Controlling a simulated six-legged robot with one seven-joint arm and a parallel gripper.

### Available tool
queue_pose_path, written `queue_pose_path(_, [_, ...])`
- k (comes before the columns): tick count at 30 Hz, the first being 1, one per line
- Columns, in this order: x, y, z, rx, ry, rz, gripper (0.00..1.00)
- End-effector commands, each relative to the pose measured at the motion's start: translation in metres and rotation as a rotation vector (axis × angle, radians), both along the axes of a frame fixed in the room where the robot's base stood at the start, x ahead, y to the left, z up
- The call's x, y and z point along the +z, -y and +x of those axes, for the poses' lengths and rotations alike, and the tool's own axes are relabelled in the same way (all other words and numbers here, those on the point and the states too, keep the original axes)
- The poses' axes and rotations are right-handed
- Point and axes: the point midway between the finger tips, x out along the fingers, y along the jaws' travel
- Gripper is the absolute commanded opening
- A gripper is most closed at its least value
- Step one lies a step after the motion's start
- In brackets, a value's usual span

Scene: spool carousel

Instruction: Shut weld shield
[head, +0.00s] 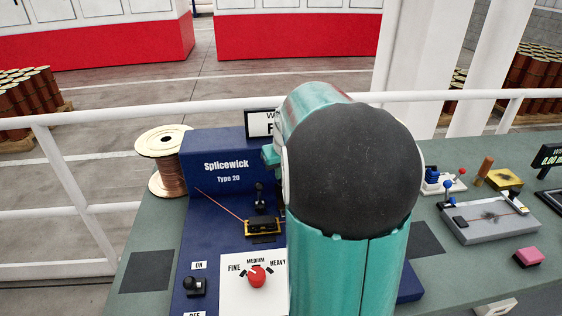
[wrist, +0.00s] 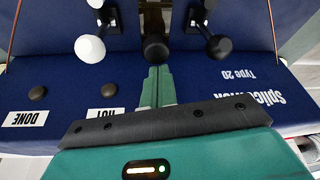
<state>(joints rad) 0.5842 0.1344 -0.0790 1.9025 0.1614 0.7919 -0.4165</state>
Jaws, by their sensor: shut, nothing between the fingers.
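The blue Splicewick machine (head: 222,165) stands on the bench, its right part hidden behind my arm in the head view. In the wrist view its face (wrist: 240,75) appears upside down. A dark upright piece with a round black knob (wrist: 155,48) sits in the middle there; it may be the weld shield, but I cannot tell its position. My gripper (wrist: 155,70) is shut and empty, its fingertips just short of that knob or touching it; I cannot tell which. A white knob (wrist: 90,48) is left of it and a black knob (wrist: 219,47) right.
A copper wire spool (head: 165,160) stands left of the machine. A red selector knob (head: 257,276) and a black switch (head: 194,286) are in front. A white railing (head: 100,116) runs behind.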

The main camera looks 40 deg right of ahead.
Motion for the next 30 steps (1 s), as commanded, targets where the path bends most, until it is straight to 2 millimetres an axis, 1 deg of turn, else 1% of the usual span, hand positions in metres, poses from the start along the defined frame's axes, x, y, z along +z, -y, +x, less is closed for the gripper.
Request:
queue_pose_path(1, [-0.004, 0.0, 0.002, 0.0, 0.0, 0.0, 0.0])
queue_pose_path(5, [-0.009, 0.0, 0.006, 0.001, 0.0, 0.001, 0.0])
queue_pose_path(12, [-0.009, -0.001, 0.008, 0.002, 0.001, 0.0, 0.0])
queue_pose_path(16, [-0.008, -0.003, 0.004, 0.002, 0.001, 0.0, 0.0])
queue_pose_path(20, [-0.007, -0.012, -0.01, 0.002, 0.002, -0.001, 0.0])
queue_pose_path(27, [-0.007, -0.04, -0.049, 0.003, 0.003, -0.002, 0.0])
queue_pose_path(30, [-0.008, -0.048, -0.061, 0.001, 0.002, 0.0, 0.0])
